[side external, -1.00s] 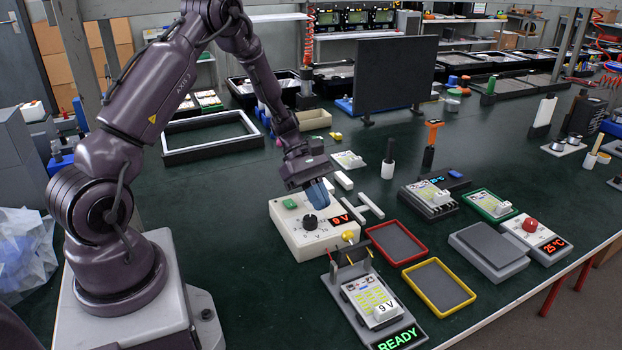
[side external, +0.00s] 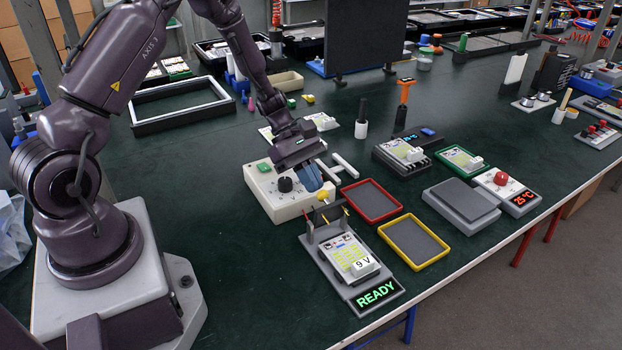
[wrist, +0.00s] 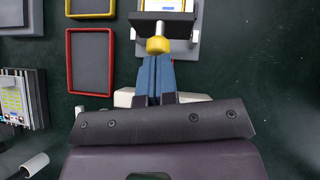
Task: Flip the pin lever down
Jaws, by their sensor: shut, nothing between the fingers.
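The pin lever has a yellow knob (side external: 322,195) and stands raised at the back of the grey test fixture (side external: 320,263). The fixture holds a board with a white block marked 9 V (side external: 364,266) and a green READY display (side external: 376,293). My gripper (side external: 316,188) has blue fingers, shut and empty, just behind the knob. In the wrist view the yellow knob (wrist: 157,45) lies right at the tips of my gripper (wrist: 156,58). I cannot tell whether they touch.
A white box (side external: 270,202) with a black dial sits beneath my gripper, behind the fixture. A red-rimmed tray (side external: 344,190) and a yellow-rimmed tray (side external: 385,232) lie to the fixture's right. Dark green tabletop is clear left of the fixture.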

